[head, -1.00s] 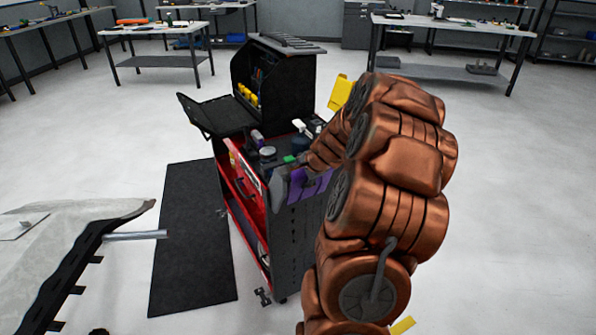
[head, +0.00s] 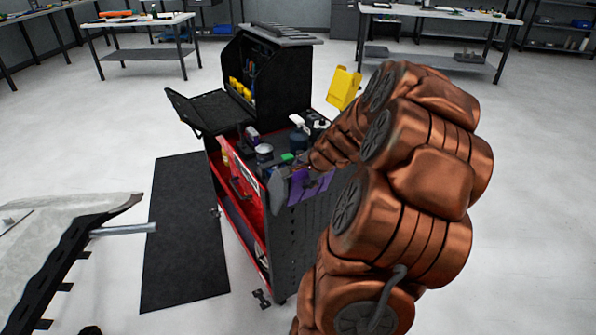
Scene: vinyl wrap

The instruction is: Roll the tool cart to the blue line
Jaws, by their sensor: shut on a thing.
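The tool cart (head: 305,238) stands upright in the middle of the head view. It has black perforated sides, a red open front with shelves, and a tall black cabinet on its top at the far end. My gripper (head: 290,190), grey and purple, is at the near top edge of the cart and is shut on it. My copper arm hides the cart's right side, and the exact contact of the fingers is hidden. No blue line shows in this view.
A black floor mat (head: 185,240) lies left of the cart. A car body part with a metal rod (head: 125,229) juts in at lower left. A yellow wet-floor sign (head: 344,87) stands behind the cart. Workbenches (head: 440,13) line the back; open floor lies between.

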